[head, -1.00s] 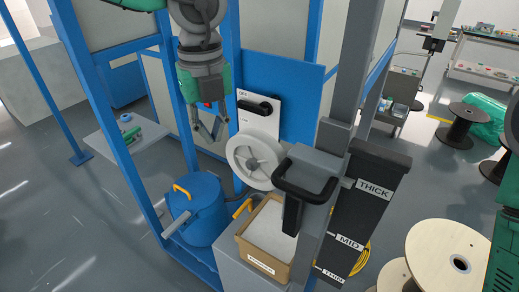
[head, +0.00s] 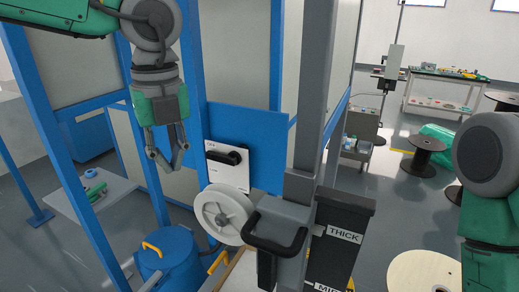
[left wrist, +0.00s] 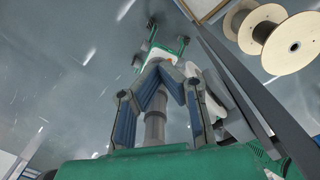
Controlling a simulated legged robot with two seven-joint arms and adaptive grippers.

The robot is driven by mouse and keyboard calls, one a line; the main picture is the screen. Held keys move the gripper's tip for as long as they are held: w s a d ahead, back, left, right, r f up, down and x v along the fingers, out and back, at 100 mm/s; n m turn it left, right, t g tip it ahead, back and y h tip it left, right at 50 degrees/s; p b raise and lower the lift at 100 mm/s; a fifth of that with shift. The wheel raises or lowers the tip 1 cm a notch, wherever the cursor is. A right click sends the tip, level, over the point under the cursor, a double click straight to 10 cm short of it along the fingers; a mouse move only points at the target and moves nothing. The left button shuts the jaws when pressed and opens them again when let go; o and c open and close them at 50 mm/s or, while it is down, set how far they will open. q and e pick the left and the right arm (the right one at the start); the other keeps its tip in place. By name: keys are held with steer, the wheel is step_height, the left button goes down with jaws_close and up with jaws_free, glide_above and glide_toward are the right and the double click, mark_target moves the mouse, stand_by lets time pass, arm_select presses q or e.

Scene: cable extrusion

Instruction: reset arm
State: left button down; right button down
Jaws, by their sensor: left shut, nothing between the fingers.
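My left arm comes in from the upper left in the head view. Its gripper (head: 168,165) hangs down in front of the blue frame (head: 205,75), to the left of the white switch panel (head: 229,176) and apart from it. The fingers are shut with nothing between them. The left wrist view shows the same gripper (left wrist: 158,75) with the grey floor beyond it. Part of my right arm (head: 490,165) shows at the right edge of the head view; its gripper is out of the picture.
A white wheel (head: 221,214), a dark handle (head: 277,238) on a grey post and a black bin labelled THICK (head: 344,222) stand below and right of the gripper. A blue drum (head: 168,258) is below. Spools (head: 427,152) and a workbench (head: 440,90) are farther back.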

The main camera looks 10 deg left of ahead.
arm_select(q)
steer(key=a+f+m+t+y, duration=0.1)
steer(key=a+f+m+y, duration=0.1)
steer(key=a+f+m, duration=0.5)
steer(key=a+f+m+t+y, duration=0.15)
steer(key=f+m, duration=0.35)
steer(key=f, duration=0.6)
steer(key=a+f+m+t+y, duration=0.2)
steer(key=a+f+m, duration=0.1)
steer(key=f+m, duration=0.5)
steer(key=s+f+m+g+h, duration=0.2)
steer(key=s+f+m, duration=0.4)
steer(key=s+m, duration=0.25)
steer(key=s+f+m+g+h+b, duration=0.1)
steer(key=s+f+m+h, duration=0.1)
steer(key=s+f+m, duration=0.6)
steer(key=s+f+m+g+h, duration=0.2)
steer(key=s+f+m, duration=0.1)
steer(key=s+m, duration=0.55)
step_height(320, 180, down, 18)
steer(key=d+t+b, duration=0.1)
steer(key=d+b, duration=0.1)
steer(key=b, duration=1.6)
steer(key=shift+w+n, duration=0.4)
steer(key=shift+w, duration=0.05)
